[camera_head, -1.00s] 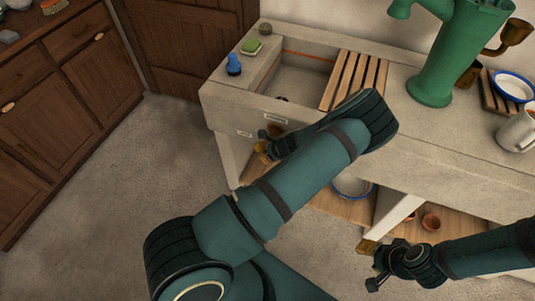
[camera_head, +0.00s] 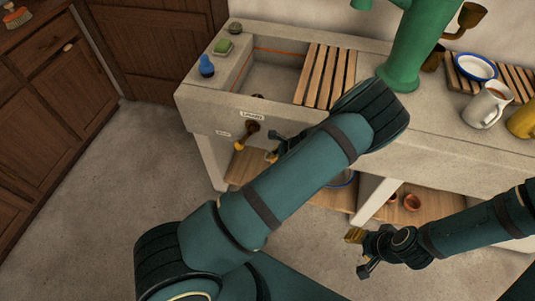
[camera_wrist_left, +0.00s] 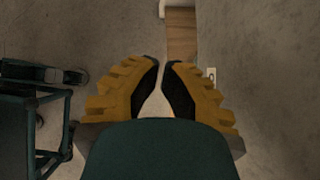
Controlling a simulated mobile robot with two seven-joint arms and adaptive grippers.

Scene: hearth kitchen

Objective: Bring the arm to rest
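My left arm (camera_head: 290,185) reaches in from the bottom across the front of the stone sink unit, its wrist bent back to the left. My left gripper (camera_head: 271,156) is small and partly hidden in the head view, in front of the unit. In the left wrist view its two yellow fingers (camera_wrist_left: 161,68) stand apart with an empty gap, over floor and unit. My right gripper (camera_head: 354,236) hangs at the lower right, in front of the low shelf. It holds nothing that I can see, and its finger gap is not clear.
A green pump (camera_head: 405,55) and a white jug (camera_head: 487,106) stand right. Floor (camera_head: 90,210) is clear at left.

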